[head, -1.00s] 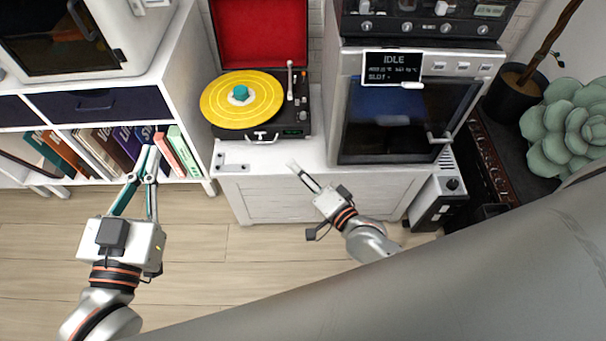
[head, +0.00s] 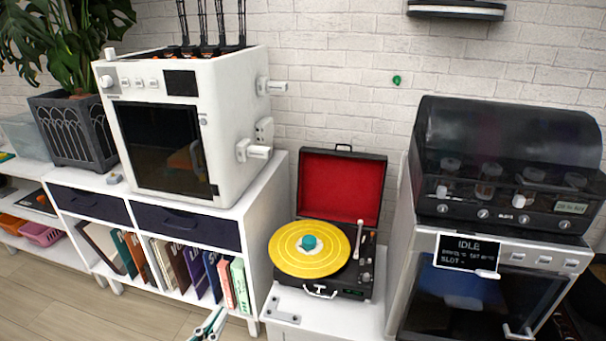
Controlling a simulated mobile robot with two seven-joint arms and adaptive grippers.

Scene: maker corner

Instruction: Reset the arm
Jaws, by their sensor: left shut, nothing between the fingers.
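My left gripper (head: 208,325) shows only at the bottom edge of the head view, in front of the low white shelf. Its fingertips are close together with nothing between them. The rest of the left arm is below the picture. My right gripper and arm are out of view.
A record player (head: 322,235) with a yellow disc and open red lid stands on a white cabinet (head: 340,312). A machine reading IDLE (head: 468,252) stands right of it. A white printer-like box (head: 185,130) sits on the shelf (head: 262,185). Floor (head: 60,310) shows at lower left.

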